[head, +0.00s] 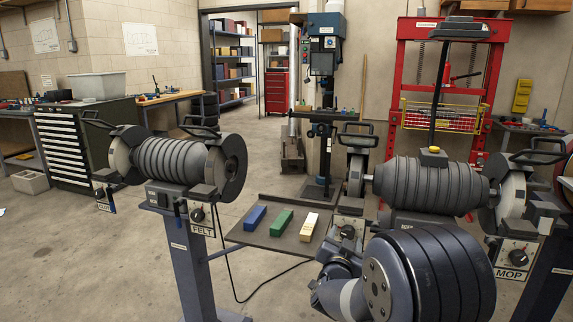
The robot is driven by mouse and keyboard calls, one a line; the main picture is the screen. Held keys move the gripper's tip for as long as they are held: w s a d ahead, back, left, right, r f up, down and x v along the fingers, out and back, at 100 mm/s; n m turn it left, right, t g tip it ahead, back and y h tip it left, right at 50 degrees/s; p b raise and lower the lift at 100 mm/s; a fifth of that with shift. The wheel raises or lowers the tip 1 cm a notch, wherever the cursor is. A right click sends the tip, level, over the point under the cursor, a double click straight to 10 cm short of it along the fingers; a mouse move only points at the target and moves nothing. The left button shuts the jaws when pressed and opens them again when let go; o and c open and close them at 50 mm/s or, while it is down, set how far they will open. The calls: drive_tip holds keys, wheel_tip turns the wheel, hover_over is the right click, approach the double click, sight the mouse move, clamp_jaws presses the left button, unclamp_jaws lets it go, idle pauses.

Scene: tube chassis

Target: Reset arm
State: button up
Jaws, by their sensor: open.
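My arm (428,275) fills the lower right of the head view, with a large dark blue rounded joint close to the camera. A lighter, narrower link part shows at its left side. My gripper is not visible in this view, so its jaws and anything near them cannot be seen. The arm covers part of the right-hand polishing machine's lower body.
A pedestal machine labelled FELT (172,160) stands left, and another labelled MOP (430,183) stands right, close behind my arm. Between them a tray (262,236) holds blue, green and cream bars. A drill press (322,120) and red press (397,95) stand behind. Floor shows at left.

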drive_tip(key=shift+a+r+m+b, duration=0.1)
drive_tip(key=shift+m+b, duration=0.1)
drive_tip(key=shift+m, duration=1.7)
drive_tip(key=shift+a+r+m+b, duration=0.1)
drive_tip(key=shift+m+b, duration=0.1)
drive_tip(key=shift+m, duration=1.7)
drive_tip(key=shift+f, duration=0.1)
